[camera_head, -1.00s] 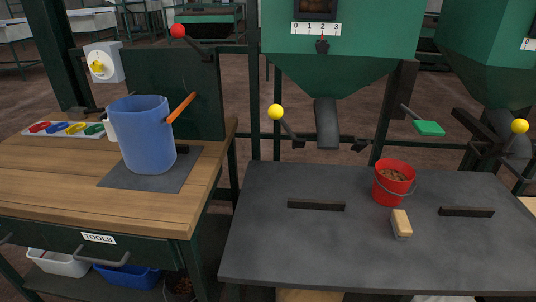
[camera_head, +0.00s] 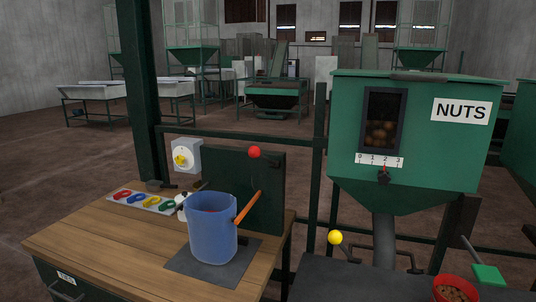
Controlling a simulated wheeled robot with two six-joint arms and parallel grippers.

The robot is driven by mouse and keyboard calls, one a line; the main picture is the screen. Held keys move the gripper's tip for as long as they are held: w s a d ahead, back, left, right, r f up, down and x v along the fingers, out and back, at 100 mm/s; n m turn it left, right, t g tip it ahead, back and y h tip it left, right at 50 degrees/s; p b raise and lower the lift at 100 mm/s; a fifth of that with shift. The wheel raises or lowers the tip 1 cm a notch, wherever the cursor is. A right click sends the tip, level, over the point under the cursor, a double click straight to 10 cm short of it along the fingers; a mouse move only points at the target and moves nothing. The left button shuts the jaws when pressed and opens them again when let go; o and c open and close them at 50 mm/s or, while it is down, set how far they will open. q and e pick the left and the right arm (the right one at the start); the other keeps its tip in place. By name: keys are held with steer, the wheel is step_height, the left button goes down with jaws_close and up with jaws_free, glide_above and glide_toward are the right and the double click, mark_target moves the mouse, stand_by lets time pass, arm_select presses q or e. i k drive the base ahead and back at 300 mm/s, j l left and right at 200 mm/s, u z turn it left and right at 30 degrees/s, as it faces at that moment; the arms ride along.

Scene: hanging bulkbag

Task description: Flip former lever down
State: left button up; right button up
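A blue translucent cylinder (camera_head: 213,230) stands upright on a dark grey mat (camera_head: 186,264) on the wooden bench. An orange bar (camera_head: 248,207) slants up and to the right at the cylinder's right side. A lever with a red ball knob (camera_head: 254,152) is at the top of the dark green panel (camera_head: 270,192) behind the cylinder; the knob is up. No label tells which of these is the former lever. Neither of my grippers is in view.
A grey box with a yellow dial (camera_head: 183,159) and a tray of coloured rings (camera_head: 144,202) are left of the cylinder. On the right are the green NUTS hopper (camera_head: 440,150), a yellow ball knob (camera_head: 335,237) and a red bucket (camera_head: 455,287). The bench's front left (camera_head: 90,240) is clear.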

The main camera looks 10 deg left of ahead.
mark_target(253, 152)
steer(key=i+j, duration=0.2)
steer(key=j, duration=0.2)
steer(key=i+j, duration=0.25)
steer(key=j, duration=0.15)
steer(key=i+j+z, duration=0.1)
steer(key=j, duration=0.25)
steer(key=i, duration=0.1)
